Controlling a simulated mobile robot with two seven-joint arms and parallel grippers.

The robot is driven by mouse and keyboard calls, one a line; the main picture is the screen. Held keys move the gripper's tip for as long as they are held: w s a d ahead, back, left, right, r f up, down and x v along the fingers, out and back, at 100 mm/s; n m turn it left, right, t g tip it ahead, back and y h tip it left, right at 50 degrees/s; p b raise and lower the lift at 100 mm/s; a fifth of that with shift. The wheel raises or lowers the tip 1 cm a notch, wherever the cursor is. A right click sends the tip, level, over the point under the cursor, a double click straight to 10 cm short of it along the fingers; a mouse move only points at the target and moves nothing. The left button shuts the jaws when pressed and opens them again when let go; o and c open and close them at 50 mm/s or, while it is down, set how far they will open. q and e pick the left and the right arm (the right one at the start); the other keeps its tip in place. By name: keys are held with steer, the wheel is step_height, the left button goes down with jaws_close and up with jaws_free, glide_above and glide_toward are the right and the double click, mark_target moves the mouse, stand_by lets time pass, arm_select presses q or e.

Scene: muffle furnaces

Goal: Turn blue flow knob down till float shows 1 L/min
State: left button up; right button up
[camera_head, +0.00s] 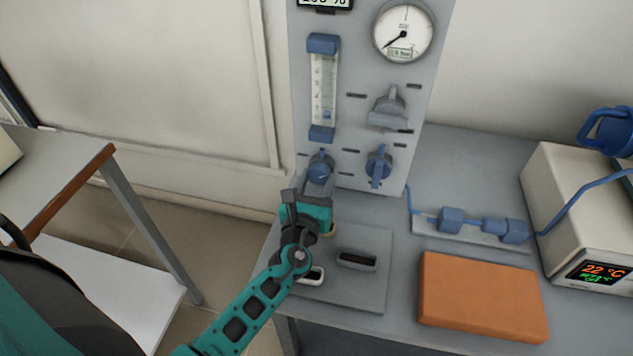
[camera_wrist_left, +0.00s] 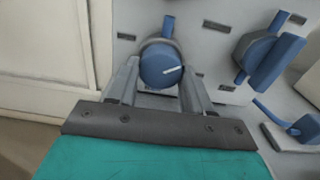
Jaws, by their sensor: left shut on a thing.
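The blue flow knob (camera_head: 320,165) is on the grey panel, below the flowmeter tube (camera_head: 323,88) with its blue end caps. My left gripper (camera_head: 317,183) is at this knob from the front and below. In the left wrist view the round knob (camera_wrist_left: 161,66) sits between the two fingers of the gripper (camera_wrist_left: 158,84), which are shut on it. A white pointer line on the knob's face points to the right and slightly up. The float looks like a small bluish mark low in the tube; its exact reading is too small to tell. My right gripper is not in view.
A second blue knob (camera_head: 379,166) is close to the right of the flow knob. A grey selector knob (camera_head: 389,107) and a round gauge (camera_head: 403,33) are above it. An orange block (camera_head: 482,297) and a furnace controller showing 22 °C (camera_head: 590,220) are on the bench.

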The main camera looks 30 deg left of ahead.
arm_select(q)
steer(key=shift+c, duration=0.4)
steer(key=o, duration=1)
steer(key=shift+o, duration=0.2)
steer(key=b+v, duration=0.1)
steer(key=v, duration=1.2)
